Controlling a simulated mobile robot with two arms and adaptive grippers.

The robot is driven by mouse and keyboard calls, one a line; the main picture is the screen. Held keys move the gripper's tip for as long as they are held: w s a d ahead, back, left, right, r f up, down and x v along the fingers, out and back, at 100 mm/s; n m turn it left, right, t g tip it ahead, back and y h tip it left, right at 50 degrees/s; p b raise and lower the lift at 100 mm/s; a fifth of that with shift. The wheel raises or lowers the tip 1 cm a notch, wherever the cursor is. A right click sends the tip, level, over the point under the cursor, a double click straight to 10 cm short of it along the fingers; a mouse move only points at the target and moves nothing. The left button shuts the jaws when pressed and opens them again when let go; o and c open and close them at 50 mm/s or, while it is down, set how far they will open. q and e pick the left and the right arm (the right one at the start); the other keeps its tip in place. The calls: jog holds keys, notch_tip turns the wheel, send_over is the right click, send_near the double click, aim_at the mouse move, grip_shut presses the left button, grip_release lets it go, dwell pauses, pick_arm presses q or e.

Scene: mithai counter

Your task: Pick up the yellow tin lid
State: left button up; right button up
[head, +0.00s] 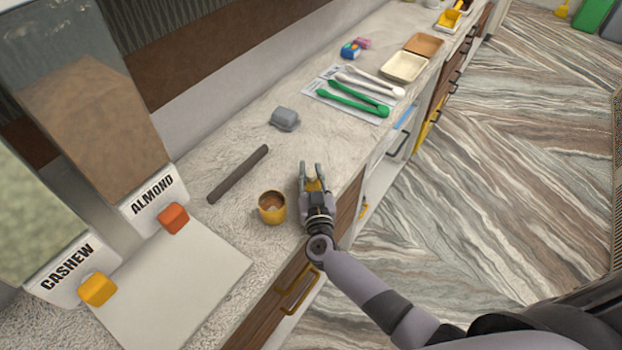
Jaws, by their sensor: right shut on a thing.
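My right gripper (311,174) is over the counter near its front edge, to the right of a small yellow tin (271,208). Its fingers are shut on a small yellow thing, which looks like the yellow tin lid (314,186). The fingers and palm hide most of the lid. I cannot tell whether it is touching the counter. The tin stands upright and open, with something brown inside. My left gripper is not in view.
A dark bar (238,174) and a grey box (285,119) lie behind the gripper. Farther along are green tongs (352,101) and a cream tray (403,67). Orange (173,218) and yellow (97,289) blocks sit by the ALMOND and CASHEW signs. Bare counter lies between the tin and tongs.

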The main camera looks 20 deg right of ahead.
jog(key=shift+c, duration=1)
jog(key=shift+r, duration=0.15)
